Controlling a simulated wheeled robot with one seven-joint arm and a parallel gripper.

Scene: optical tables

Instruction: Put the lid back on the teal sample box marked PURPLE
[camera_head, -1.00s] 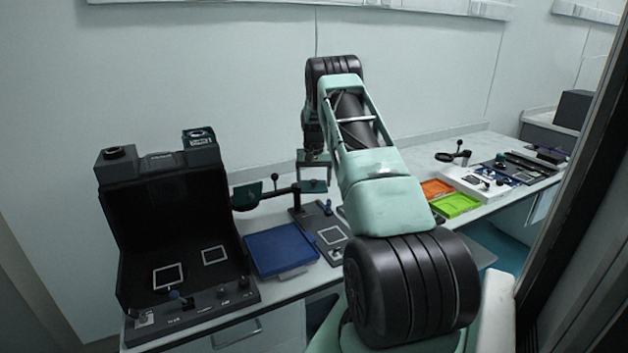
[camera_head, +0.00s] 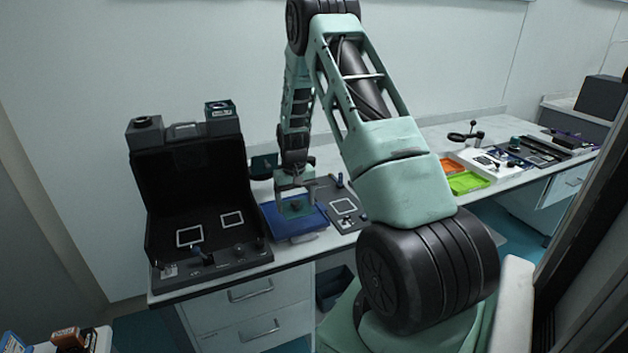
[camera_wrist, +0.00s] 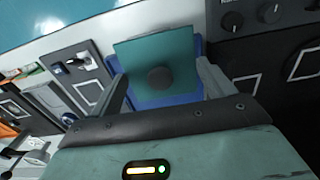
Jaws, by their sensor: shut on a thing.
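A flat square teal lid (camera_wrist: 140,55) with a round dark knob fills the space between my fingers in the wrist view. My gripper (camera_wrist: 163,78) is shut on it, one finger along each side. In the head view, my gripper (camera_head: 295,200) points down with the lid over the blue tray (camera_head: 287,231); whether the lid touches the tray is unclear. A small teal box (camera_head: 220,111) with a dark opening sits on top of the black case. Another teal object (camera_head: 263,166) stands behind the tray, partly hidden. No PURPLE marking is readable.
The open black case (camera_head: 190,180) stands tall left of the tray. A dark panel (camera_head: 345,208) with a white square outline lies to the right. Orange and green trays (camera_head: 467,183) and a white device (camera_head: 487,163) are further right.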

